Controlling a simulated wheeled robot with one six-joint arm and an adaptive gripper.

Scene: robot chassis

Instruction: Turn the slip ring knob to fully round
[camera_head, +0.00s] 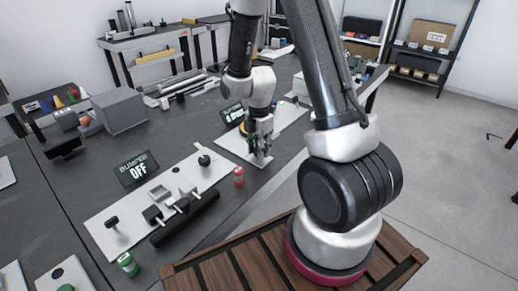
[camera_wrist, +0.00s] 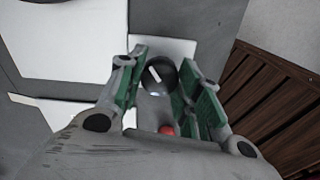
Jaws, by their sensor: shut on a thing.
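The slip ring knob (camera_wrist: 161,76) is a dark round knob with a white line mark, seen in the wrist view between my gripper's green-padded fingers. My gripper (camera_wrist: 163,66) is shut on it from above. In the head view my gripper (camera_head: 260,152) points down at the right part of a white panel (camera_head: 231,147), and it hides the knob there. The white line stands tilted, its top leaning left in the wrist view. A dark display (camera_head: 232,114) behind the panel is partly covered by my arm, and its text is not fully readable.
Left of my gripper, a second white panel (camera_head: 98,226) carries black knobs and levers, with a "BUMPER OFF" display (camera_head: 138,169) behind it. A red cylinder (camera_head: 239,177) and a green one (camera_head: 128,264) stand near the table's front edge. A grey box (camera_head: 119,110) stands farther back.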

